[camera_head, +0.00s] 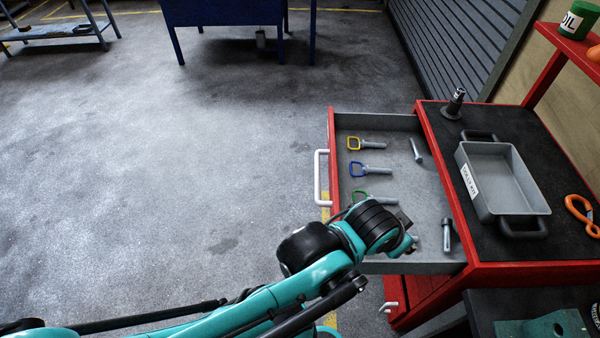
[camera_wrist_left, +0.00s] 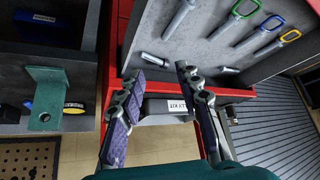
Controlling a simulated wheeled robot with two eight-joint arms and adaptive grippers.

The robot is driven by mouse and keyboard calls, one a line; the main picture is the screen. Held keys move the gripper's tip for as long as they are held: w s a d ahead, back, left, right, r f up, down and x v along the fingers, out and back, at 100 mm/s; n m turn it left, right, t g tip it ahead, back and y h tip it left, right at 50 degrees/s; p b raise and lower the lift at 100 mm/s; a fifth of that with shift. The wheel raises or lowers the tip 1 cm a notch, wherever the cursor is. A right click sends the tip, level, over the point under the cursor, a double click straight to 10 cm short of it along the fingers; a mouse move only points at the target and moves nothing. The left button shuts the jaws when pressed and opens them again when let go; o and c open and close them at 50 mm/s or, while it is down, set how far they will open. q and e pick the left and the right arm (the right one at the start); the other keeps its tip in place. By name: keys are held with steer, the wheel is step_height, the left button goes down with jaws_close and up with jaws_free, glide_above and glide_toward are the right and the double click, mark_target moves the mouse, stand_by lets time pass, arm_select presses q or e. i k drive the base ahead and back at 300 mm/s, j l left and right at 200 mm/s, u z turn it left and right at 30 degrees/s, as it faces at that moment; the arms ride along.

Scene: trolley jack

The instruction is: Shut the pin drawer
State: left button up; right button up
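The pin drawer (camera_head: 348,218) is pulled out to the left from the red trolley (camera_head: 535,272) in the head view. Its red front carries a white handle (camera_head: 320,178). Inside lie pins with a yellow ring (camera_head: 354,143), a blue ring (camera_head: 358,169) and a green ring (camera_head: 361,197), plus plain bolts (camera_head: 416,150). My left gripper (camera_head: 410,238) is over the drawer's near part, away from the handle, its fingers partly hidden by the wrist. In the left wrist view its fingers (camera_wrist_left: 160,76) are apart with nothing held. My right gripper is not in view.
A grey tray (camera_head: 510,180) with black handles stands on the trolley's black top. A lower white handle (camera_head: 388,307) shows below. The floor left of the drawer is clear.

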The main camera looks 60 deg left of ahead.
mark_target(419, 189)
steer(key=j+u, duration=0.2)
steer(key=u, duration=0.25)
steer(key=j+u, duration=0.25)
steer(key=u, duration=0.2)
steer(key=j+u, duration=0.25)
steer(key=u, duration=0.2)
steer(key=i+z, duration=0.3)
steer(key=j+z, duration=0.1)
steer(key=z, duration=0.25)
steer(key=i, duration=0.05)
